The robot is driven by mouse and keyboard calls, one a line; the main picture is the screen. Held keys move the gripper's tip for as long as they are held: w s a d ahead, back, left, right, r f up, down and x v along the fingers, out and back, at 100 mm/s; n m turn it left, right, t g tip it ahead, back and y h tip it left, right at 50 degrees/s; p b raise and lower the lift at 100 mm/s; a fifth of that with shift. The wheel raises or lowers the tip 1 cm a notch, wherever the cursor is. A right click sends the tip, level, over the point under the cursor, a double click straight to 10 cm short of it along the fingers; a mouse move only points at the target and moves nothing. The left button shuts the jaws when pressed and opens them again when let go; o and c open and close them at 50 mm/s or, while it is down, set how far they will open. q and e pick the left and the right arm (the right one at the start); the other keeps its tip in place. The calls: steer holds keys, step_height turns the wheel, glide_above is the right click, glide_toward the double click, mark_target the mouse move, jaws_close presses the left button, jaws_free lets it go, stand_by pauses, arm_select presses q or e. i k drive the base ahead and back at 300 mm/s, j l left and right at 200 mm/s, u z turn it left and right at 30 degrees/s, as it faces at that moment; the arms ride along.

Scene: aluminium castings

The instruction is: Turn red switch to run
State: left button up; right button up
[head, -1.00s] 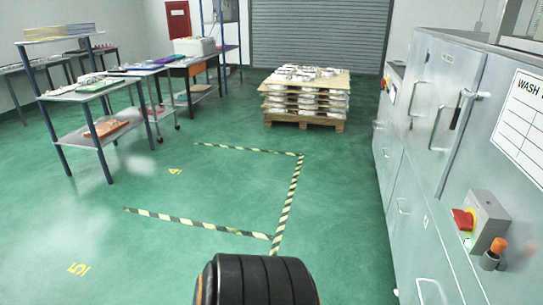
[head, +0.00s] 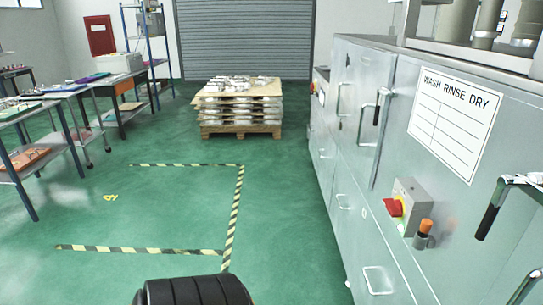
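The red switch (head: 394,207) is a red handle on a small grey control box (head: 408,205) on the side of the large grey washing machine (head: 352,155), at the right in the head view. An orange-topped knob or button (head: 426,226) sits beside the box. Neither gripper shows in the head view.
A sign reading WASH RINSE DRY (head: 455,118) is fixed above the switch. Door handles (head: 497,210) stick out from the machine. A pallet of castings (head: 240,106) stands ahead. Tables (head: 30,125) line the left. The taped green floor (head: 175,205) is clear.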

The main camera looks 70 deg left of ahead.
mark_target(395, 208)
steer(key=u, duration=1.25)
